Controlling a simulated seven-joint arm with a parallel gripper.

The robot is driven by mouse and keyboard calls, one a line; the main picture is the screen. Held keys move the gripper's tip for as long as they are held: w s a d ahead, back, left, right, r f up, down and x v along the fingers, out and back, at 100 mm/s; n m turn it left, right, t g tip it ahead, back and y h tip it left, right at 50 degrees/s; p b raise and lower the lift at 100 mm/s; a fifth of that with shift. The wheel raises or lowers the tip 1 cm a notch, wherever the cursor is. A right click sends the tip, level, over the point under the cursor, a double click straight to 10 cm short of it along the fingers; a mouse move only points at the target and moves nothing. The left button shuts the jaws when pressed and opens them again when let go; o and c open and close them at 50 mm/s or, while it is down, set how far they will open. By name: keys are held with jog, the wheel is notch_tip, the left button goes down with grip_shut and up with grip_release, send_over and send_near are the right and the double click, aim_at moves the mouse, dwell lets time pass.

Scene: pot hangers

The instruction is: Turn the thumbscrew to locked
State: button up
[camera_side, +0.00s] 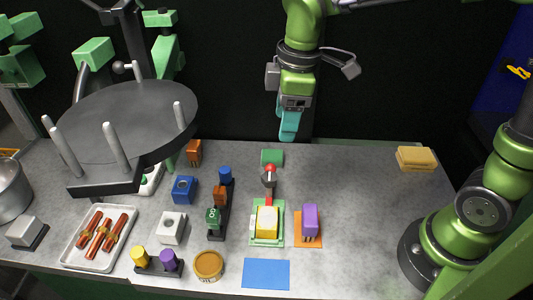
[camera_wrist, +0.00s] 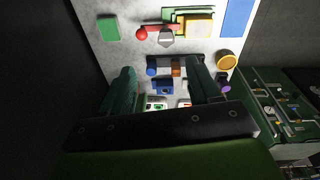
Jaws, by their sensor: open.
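My gripper (camera_side: 288,135) hangs high above the back of the grey table in the side view, pointing down. In the wrist view its two teal fingers are spread apart with nothing between them (camera_wrist: 163,85). No part can be told for certain as the thumbscrew. A white panel with green and red marks (camera_side: 151,181) lies partly hidden under the dark round plate; white panels with green and red marks also show low between the fingers in the wrist view (camera_wrist: 157,103). A clamp with a red ball (camera_side: 269,168) stands on a green base holding a yellow block. My gripper touches none of these.
The dark round plate (camera_side: 120,112) with upright pegs overhangs the table's left. A white tray (camera_side: 70,262) holds brown sticks. Coloured blocks, a purple block (camera_side: 310,218), a round tan lid (camera_side: 208,265) and a blue mat (camera_side: 266,275) lie around.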

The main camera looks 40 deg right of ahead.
aim_at(268, 177)
jog(key=w+a+r+n+g, duration=0.1)
jog(key=w+a+r+n, duration=0.15)
jog(key=n, duration=0.45)
jog(key=f, duration=0.5)
jog(key=f+n, duration=0.1)
jog(key=f, duration=0.5)
jog(key=f+n, duration=0.1)
jog(key=f, duration=0.5)
jog(key=shift+s+a+h, duration=0.15)
jog(key=shift+s+h, duration=0.15)
jog(key=shift+s, duration=0.05)
jog(key=shift+c, duration=0.3)
jog(key=c, duration=1)
